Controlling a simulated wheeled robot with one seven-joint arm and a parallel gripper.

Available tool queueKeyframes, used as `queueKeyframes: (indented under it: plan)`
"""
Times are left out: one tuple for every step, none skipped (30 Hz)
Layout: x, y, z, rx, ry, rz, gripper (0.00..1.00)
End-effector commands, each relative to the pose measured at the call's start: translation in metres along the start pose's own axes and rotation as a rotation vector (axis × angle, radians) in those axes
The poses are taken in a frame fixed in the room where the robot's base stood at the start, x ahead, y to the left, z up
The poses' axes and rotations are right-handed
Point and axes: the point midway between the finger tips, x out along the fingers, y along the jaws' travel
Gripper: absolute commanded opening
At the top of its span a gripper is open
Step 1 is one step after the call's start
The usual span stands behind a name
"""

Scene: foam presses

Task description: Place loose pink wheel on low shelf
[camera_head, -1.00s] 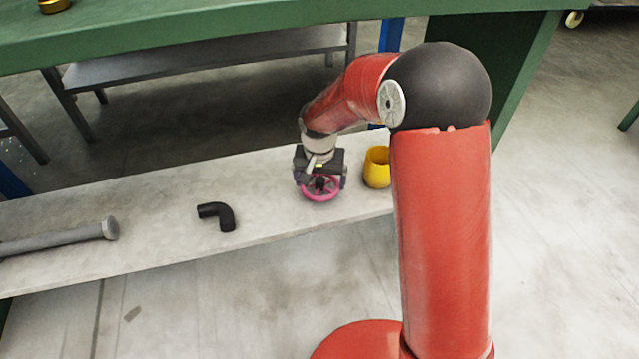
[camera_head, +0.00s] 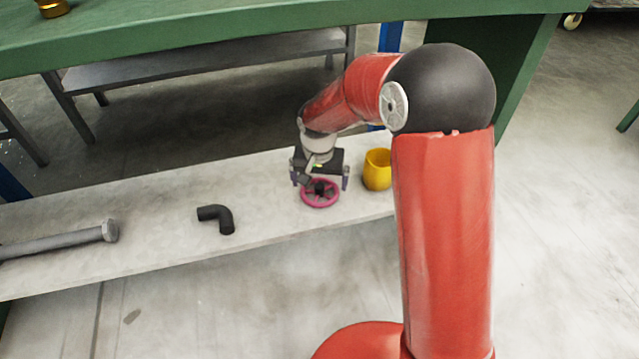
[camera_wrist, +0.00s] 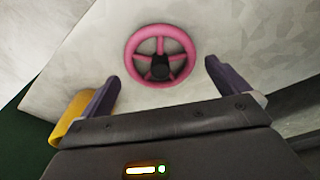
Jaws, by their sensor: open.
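The pink wheel (camera_head: 320,201) with a black hub lies flat on the low grey shelf (camera_head: 270,208), near its right end. The wheel also shows in the wrist view (camera_wrist: 141,44), apart from both fingers. My gripper (camera_head: 320,181) is open and empty, just above and behind the wheel in the head view. In the wrist view my gripper (camera_wrist: 162,80) shows its two fingers spread wide, with the wheel ahead of the gap between them.
A yellow cup (camera_head: 377,170) stands on the shelf to the right of my gripper; part of it shows by the left finger in the wrist view (camera_wrist: 72,120). A black elbow pipe (camera_head: 218,217) and a grey bolt-like bar (camera_head: 60,242) lie further left. Clear shelf lies between pipe and wheel.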

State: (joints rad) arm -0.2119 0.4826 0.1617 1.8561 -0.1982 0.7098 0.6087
Motion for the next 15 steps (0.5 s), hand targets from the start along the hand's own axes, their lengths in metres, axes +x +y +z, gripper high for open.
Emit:
queueKeyframes:
  plan:
    - [-0.012,-0.001,-0.001,0.0,0.004,-0.002,1.0]
    - [-0.018,0.0,-0.001,0.0,0.004,-0.001,1.0]
    - [-0.025,0.0,-0.001,-0.001,0.004,-0.001,1.0]
    - [-0.029,0.0,-0.001,-0.001,0.004,-0.001,1.0]
    - [-0.034,0.0,0.0,-0.001,0.003,-0.001,1.0]
    - [-0.039,0.0,-0.001,-0.001,0.002,-0.001,1.0]
    - [-0.042,0.0,-0.001,-0.001,0.003,-0.001,1.0]
    - [-0.045,0.0,0.0,-0.001,0.002,-0.001,1.0]
    - [-0.048,0.0,0.0,-0.001,0.001,-0.001,1.0]
    - [-0.05,0.0,0.0,-0.001,0.001,0.0,1.0]
    - [-0.051,0.0,0.0,-0.001,0.0,0.0,1.0]
    - [-0.052,0.0,0.0,-0.001,0.0,0.0,1.0]
    - [-0.053,0.0,0.0,-0.001,0.0,0.0,1.0]
    - [-0.053,0.0,0.0,-0.001,0.0,0.0,1.0]
    - [-0.054,0.0,0.0,-0.001,0.001,0.0,1.0]
